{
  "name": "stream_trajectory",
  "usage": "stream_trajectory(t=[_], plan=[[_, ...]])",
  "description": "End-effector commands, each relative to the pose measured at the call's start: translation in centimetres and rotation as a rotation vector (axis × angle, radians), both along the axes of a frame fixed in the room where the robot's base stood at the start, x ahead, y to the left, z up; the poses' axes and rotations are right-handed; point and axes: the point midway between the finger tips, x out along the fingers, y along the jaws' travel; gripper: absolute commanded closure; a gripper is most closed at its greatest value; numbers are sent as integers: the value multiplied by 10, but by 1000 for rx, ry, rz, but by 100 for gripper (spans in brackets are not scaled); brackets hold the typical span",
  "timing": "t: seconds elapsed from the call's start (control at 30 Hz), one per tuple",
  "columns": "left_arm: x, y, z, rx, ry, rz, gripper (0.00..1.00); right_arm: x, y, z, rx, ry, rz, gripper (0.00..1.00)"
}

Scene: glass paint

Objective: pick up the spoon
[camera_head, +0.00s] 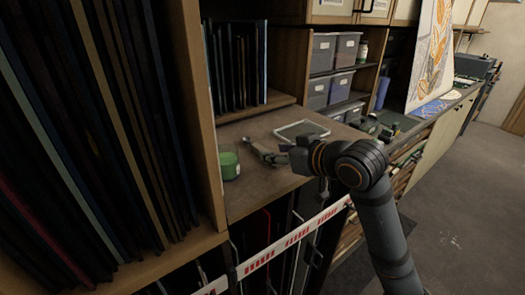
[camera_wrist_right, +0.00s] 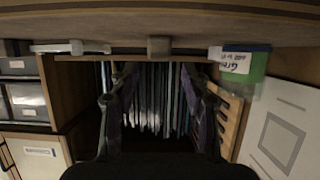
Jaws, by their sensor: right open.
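I cannot make out a spoon for certain in either view. A small brown block-like piece (camera_wrist_right: 158,46) shows at the counter edge in the right wrist view; I cannot tell whether it is part of the spoon. My right gripper (camera_head: 258,150) reaches left over the brown counter (camera_head: 262,190), between a green jar (camera_head: 229,164) and a pale-rimmed tray (camera_head: 302,130). Its two fingers stand apart in the right wrist view (camera_wrist_right: 160,98), with nothing seen between them. The gripper hides part of the counter behind it. My left gripper is not in view.
A tall rack of dark panels (camera_head: 85,130) stands close on the left. Grey bins (camera_head: 322,60) fill shelves behind. A red-and-white strip (camera_head: 290,240) runs below the counter's front edge. The labelled green jar appears upside down in the right wrist view (camera_wrist_right: 258,66). Floor is free at right.

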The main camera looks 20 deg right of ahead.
Motion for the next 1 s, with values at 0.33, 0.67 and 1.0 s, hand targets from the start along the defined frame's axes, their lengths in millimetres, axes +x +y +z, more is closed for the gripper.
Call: stream_trajectory(t=[0.33, 0.67, 1.0], plan=[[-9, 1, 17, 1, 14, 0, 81, 29, 11, -11, 8, 5, 1, 53], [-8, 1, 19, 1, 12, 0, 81, 45, 15, -21, -2, 0, -1, 53], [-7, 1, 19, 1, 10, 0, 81, 45, 15, -20, -1, 0, -2, 90]])
